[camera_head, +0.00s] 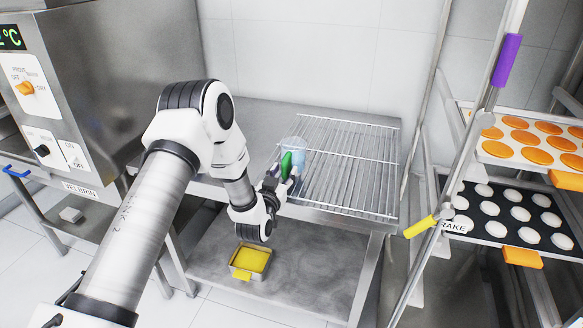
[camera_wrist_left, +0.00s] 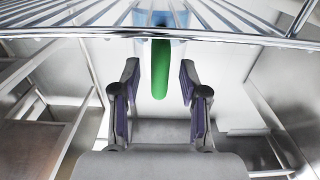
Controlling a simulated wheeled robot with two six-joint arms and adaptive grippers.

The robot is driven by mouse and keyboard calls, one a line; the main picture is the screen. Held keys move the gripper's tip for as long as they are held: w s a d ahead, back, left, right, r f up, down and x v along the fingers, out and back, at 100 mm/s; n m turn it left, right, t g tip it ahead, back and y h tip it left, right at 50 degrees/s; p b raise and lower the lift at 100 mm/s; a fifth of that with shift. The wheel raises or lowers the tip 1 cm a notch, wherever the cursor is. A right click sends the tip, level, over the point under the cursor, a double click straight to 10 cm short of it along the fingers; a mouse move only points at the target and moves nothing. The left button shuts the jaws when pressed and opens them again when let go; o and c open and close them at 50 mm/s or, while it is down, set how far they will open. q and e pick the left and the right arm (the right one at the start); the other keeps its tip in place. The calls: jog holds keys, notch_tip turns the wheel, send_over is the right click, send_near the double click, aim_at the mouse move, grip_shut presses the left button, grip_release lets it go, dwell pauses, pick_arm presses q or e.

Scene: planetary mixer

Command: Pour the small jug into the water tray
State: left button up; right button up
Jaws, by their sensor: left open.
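The small jug (camera_head: 297,146) is pale blue and see-through, with a green handle (camera_head: 286,165). It stands on the wire rack on the table, near the rack's left edge. My left gripper (camera_head: 281,182) is at the handle side of the jug. In the left wrist view my left gripper (camera_wrist_left: 160,90) is open, and the green handle (camera_wrist_left: 161,70) shows between its two fingers with a gap on each side. The jug's body is mostly cut off at the top there. I cannot tell for certain which thing is the water tray. My right gripper is not in view.
A small metal tray with yellow contents (camera_head: 250,262) sits on the lower shelf. The wire rack (camera_head: 350,165) is otherwise bare. A steel oven (camera_head: 110,75) stands left. A trolley with loaded trays (camera_head: 510,215) and a yellow brake lever (camera_head: 421,226) stands right.

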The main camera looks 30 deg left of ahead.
pick_arm(q)
grip_shut()
jog(key=shift+r, duration=0.15)
jog(key=shift+r+p, duration=0.7)
jog(key=shift+r, duration=0.2)
jog(key=shift+r, duration=0.15)
notch_tip(320, 180, up, 3)
jog(key=shift+f+p, duration=0.1)
jog(key=shift+p, duration=0.9)
jog(key=shift+f, duration=0.1)
